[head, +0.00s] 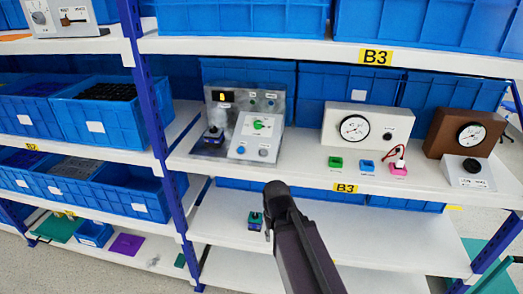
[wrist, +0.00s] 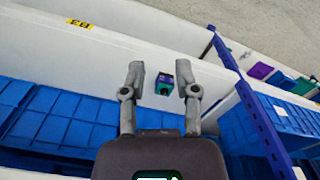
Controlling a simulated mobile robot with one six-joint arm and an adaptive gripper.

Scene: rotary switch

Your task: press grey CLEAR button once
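A metal control box (head: 221,98) stands on the middle shelf, left of centre in the head view. Its light panel carries a green knob (head: 258,125), a blue button (head: 241,149) and a grey button (head: 264,153); smaller round controls sit above. The labels are too small to read, so I cannot confirm which is CLEAR. My gripper (wrist: 160,72) is open in the wrist view, its fingers well apart and facing a lower shelf. In the head view my arm is in front of and below the box; its fingertips cannot be made out there.
A small green-and-dark block (head: 255,220) is at the lower shelf; it shows between my fingers (wrist: 167,90). A white gauge box (head: 370,128) and a brown gauge box (head: 452,132) stand right of the control box. A blue post (head: 150,90) is left.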

